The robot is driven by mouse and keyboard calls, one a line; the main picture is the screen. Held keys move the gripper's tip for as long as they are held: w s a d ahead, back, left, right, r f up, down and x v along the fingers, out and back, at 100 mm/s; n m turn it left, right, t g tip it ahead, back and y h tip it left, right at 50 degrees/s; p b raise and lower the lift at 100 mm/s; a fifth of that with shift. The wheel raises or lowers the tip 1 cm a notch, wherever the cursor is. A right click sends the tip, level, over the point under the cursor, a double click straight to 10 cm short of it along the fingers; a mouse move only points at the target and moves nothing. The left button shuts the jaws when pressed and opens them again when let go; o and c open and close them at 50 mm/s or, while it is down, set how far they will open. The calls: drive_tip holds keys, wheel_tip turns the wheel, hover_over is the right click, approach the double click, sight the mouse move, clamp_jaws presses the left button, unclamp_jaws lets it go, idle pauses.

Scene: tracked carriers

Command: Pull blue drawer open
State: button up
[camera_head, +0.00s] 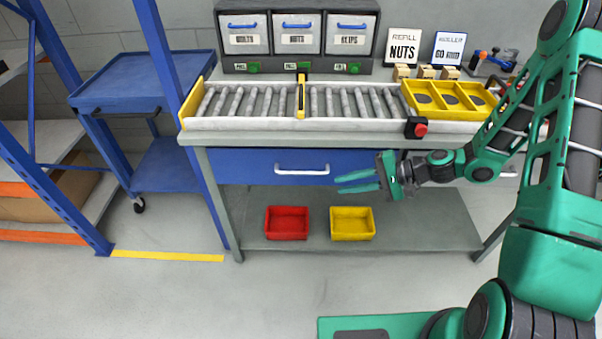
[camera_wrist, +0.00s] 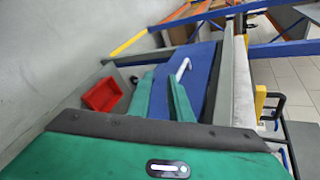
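The blue drawer (camera_head: 232,167) sits under the roller bench, with a white bar handle (camera_head: 302,170) on its front. The drawer front looks flush with the bench frame. My gripper (camera_head: 356,183) is in front of the drawer, to the right of the handle and a little lower, its two green fingers pointing left and spread apart with nothing between them. In the wrist view the blue drawer front (camera_wrist: 197,75) and the white handle (camera_wrist: 183,68) lie ahead beyond the open fingertips (camera_wrist: 163,82). The fingers do not appear to touch the handle.
A red bin (camera_head: 287,223) and a yellow bin (camera_head: 352,224) stand on the lower shelf (camera_head: 400,235). The roller conveyor (camera_head: 240,103) runs above the drawer, with a red button (camera_head: 420,129) at its right. A blue cart (camera_head: 145,90) stands left. The floor in front is clear.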

sight(310, 173)
drive_tip(key=w+a+f+m+t, duration=0.1)
drive_tip(key=w+a, duration=0.1)
drive_tip(key=a, duration=0.2)
drive_tip(key=w+a+f+m+t+y, duration=0.1)
drive_tip(key=w+a, duration=0.1)
drive_tip(key=a, duration=0.2)
drive_tip(key=w+a+m+y, duration=0.1)
drive_tip(key=w+a, duration=0.2)
drive_tip(key=a, duration=0.1)
drive_tip(key=shift+w+a+f+m+t, duration=0.1)
drive_tip(key=shift+a+f+m+t, duration=0.2)
drive_tip(key=shift+f+t, duration=0.1)
